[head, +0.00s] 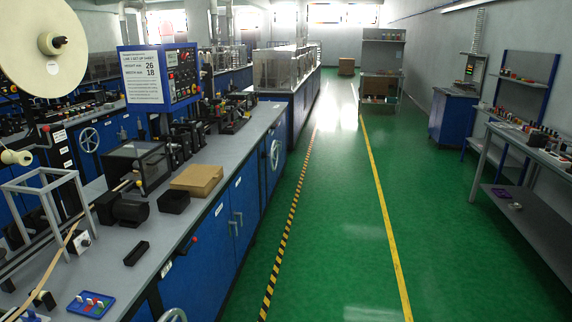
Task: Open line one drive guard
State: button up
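A dark box with see-through panels (138,166) stands on the grey bench of the near line at the left. It looks like the drive guard, though no label on it can be read. It appears closed. A black motor-like cylinder (122,209) sits just in front of it. A blue control panel (184,75) behind it carries a white sheet (145,77) headed "Line 1 set-up sheet", with 26 and 18 on it. My gripper does not show in this view.
A cardboard box (197,179), an open black bin (173,201) and a blue tray (90,304) lie on the bench. A grey open frame (47,203) and a large cream reel (40,45) are at left. The green aisle (335,230) is clear. A workbench (535,160) lines the right wall.

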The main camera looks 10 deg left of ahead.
aim_at(152, 156)
jog(key=i+u, duration=0.25)
jog(key=i, duration=0.35)
jog(key=i+u, duration=0.2)
jog(key=i, duration=0.4)
jog(key=i+l+u, duration=0.25)
jog(key=i, duration=0.35)
jog(key=i+u, duration=0.7)
jog(key=i+l, duration=0.05)
